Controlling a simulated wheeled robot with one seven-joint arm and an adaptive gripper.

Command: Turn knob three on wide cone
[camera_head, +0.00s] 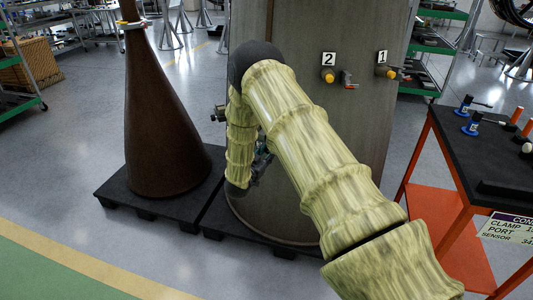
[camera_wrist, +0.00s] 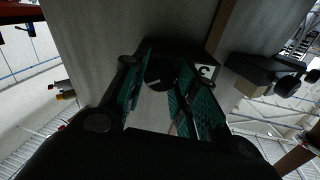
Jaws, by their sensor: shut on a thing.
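The wide cone (camera_head: 305,30) is a large grey-brown body standing on a dark pallet in the head view; its grey surface also fills much of the wrist view (camera_wrist: 100,40). Label 3 (camera_wrist: 206,72) is on it, seen sideways. Knob three (camera_wrist: 158,76), dark and round with a light mark, is beside that label, between my green-padded fingers. My gripper (camera_wrist: 166,84) is shut on this knob. In the head view my arm hides the knob and most of the gripper.
Labels 2 (camera_head: 328,59) and 1 (camera_head: 382,57) have yellow knobs below them on the cone. A narrow brown cone (camera_head: 160,130) stands at left. An orange-framed cart (camera_head: 450,225) with a black top is at right. The floor at front left is clear.

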